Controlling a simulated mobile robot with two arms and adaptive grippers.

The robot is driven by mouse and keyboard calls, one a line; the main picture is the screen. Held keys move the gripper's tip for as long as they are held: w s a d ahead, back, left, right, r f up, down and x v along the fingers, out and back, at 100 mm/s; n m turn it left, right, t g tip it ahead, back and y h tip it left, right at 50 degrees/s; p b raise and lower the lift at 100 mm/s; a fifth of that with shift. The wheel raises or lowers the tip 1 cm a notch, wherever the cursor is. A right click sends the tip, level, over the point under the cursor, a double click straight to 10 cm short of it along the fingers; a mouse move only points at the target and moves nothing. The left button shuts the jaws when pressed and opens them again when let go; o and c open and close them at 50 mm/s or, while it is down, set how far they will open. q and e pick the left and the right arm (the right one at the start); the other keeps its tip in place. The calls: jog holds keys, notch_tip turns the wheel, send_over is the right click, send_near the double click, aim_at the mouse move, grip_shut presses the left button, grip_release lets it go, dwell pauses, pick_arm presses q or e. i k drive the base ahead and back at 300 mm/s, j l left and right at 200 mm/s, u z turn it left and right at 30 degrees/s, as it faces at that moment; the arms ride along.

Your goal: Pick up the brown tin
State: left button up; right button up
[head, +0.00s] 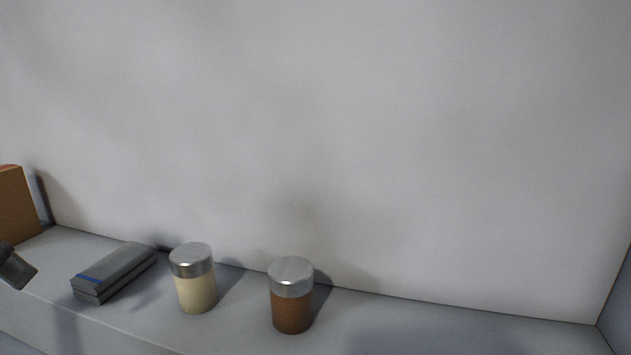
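A dark grey piece at the left edge looks like the end of my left gripper (16,268). It is far to the left of the tin and apart from it. Only a small part of it shows, so its opening cannot be told. My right gripper is not in view.
A cream jar (197,291) with a silver lid stands left of the brown tin, with a gap between. Farther left lie a dark grey flat stack with a blue stripe (113,272) and a brown box (16,207). A pale wall (330,130) rises behind. The ledge right of the tin is clear.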

aim_at(291, 278)
jog(key=k, duration=1.1)
